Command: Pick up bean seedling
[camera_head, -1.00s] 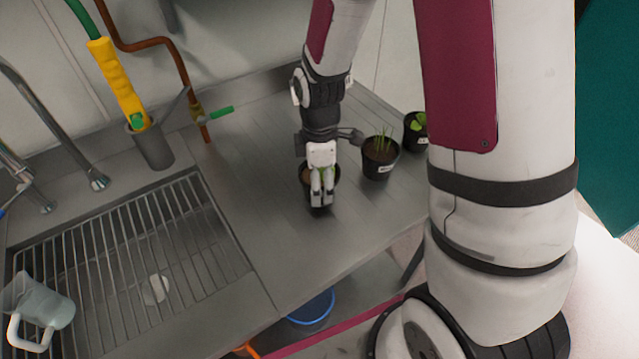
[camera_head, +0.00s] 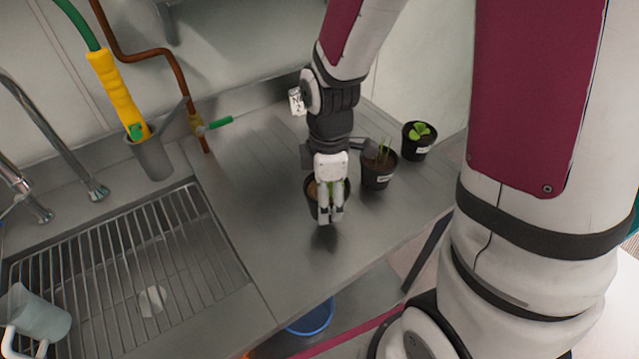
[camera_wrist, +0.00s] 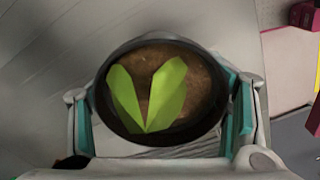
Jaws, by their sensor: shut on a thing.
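The bean seedling (camera_wrist: 167,93) has two broad bright green leaves over brown soil in a round black pot (camera_wrist: 216,72), seen from above in the wrist view. My gripper (camera_wrist: 160,120) is shut on this pot, with a teal-padded finger on each side. In the head view, my gripper (camera_head: 331,207) points down over the steel worktop and partly hides the pot (camera_head: 313,203). A dark shadow lies on the worktop below the pot, which looks slightly raised.
A pot of thin grassy shoots (camera_head: 378,170) stands close right of my gripper. A pot with round leaves (camera_head: 418,142) is behind it. The sink with a wire rack (camera_head: 130,270) is at left, with a clear jug (camera_head: 40,315). The worktop between sink and gripper is clear.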

